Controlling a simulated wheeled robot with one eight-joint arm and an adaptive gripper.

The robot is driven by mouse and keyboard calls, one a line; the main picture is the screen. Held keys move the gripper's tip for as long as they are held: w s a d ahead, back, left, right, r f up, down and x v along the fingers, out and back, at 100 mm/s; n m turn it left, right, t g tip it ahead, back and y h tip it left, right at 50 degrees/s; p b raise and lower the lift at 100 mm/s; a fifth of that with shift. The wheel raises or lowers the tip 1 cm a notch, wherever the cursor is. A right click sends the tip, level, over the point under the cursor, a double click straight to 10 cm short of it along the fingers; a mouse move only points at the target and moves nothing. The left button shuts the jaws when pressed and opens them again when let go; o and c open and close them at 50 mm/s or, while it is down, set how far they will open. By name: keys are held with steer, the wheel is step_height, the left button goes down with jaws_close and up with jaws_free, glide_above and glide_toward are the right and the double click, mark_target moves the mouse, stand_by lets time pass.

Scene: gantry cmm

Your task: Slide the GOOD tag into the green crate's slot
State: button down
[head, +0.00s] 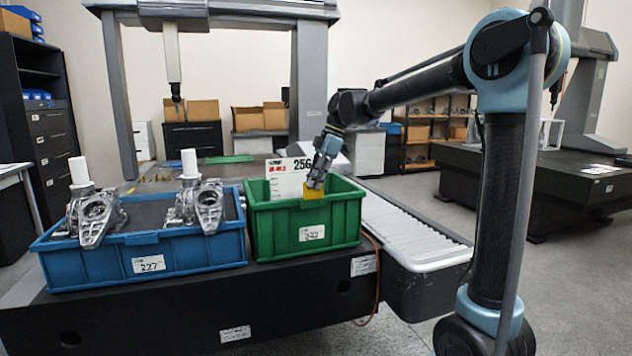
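The green crate (275,222) stands on a dark bench in the middle of the head view, with a white "242" label on its front. My gripper (315,184) points down at the crate's upper right part. Its fingers appear shut on the top of a small yellow tag (314,191), which hangs just above or against the crate's front rim. No lettering on the tag can be read. The slot is not distinguishable, so I cannot tell whether the tag is in it. A white card (283,183) marked "256" with red print stands upright at the crate, left of my gripper.
A blue crate (195,252) labelled "227" stands left of the green one, holding metal castings (98,218) with white cylinders on top. A pale ribbed cover (400,228) runs along the right. A grey gantry frame (118,95) rises behind.

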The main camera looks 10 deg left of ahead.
steer(key=shift+f, duration=0.95)
stand_by(0.5)
steer(key=c, duration=1.5)
jaws_free()
steer(key=shift+r, duration=0.1)
steer(key=shift+r, duration=3.4)
